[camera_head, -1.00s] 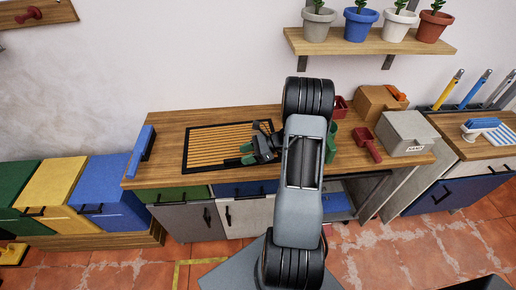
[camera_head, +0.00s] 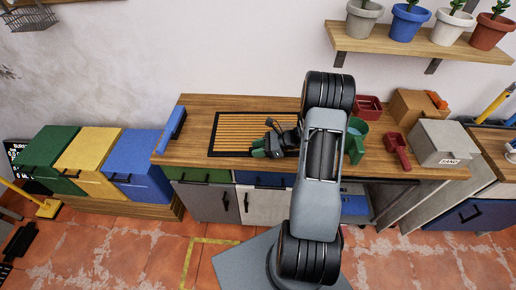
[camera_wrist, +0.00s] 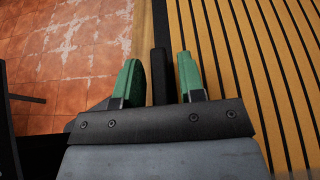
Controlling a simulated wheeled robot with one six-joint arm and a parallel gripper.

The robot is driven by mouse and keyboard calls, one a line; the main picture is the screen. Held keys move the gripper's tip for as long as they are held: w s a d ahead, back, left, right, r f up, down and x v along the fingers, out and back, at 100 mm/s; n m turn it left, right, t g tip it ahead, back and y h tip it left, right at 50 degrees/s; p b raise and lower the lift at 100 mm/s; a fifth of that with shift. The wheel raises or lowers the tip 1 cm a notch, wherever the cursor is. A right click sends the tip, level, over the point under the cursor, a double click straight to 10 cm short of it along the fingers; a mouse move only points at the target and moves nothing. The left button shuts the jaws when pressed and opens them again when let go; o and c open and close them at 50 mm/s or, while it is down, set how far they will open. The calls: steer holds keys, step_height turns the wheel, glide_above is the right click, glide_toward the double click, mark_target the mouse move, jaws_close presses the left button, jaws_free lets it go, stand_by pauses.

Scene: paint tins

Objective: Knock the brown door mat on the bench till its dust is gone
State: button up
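The mat (camera_head: 228,131) lies flat on the wooden bench, brown-orange with black stripes and a black border. In the wrist view its striped face (camera_wrist: 275,60) fills the right side; I cannot make out dust on it. My gripper (camera_head: 257,148) is low over the mat's front right part in the head view. In the wrist view my gripper (camera_wrist: 160,80) has its two green fingers apart, beside the mat's edge. A dark upright bar (camera_wrist: 159,72) shows between them, with gaps on both sides; I cannot tell what it belongs to.
A blue block (camera_head: 173,122) stands at the bench's left end. A green mug-like container (camera_head: 356,140), a red scoop (camera_head: 397,150), a red bin (camera_head: 367,106), a cardboard box (camera_head: 415,106) and a grey box (camera_head: 441,143) are to the right. The shelf (camera_head: 400,44) above holds pots.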

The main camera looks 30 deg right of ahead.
jaws_close()
steer(key=shift+r, duration=2.05)
step_height(320, 180, down, 4)
steer(key=shift+s+r, duration=0.1)
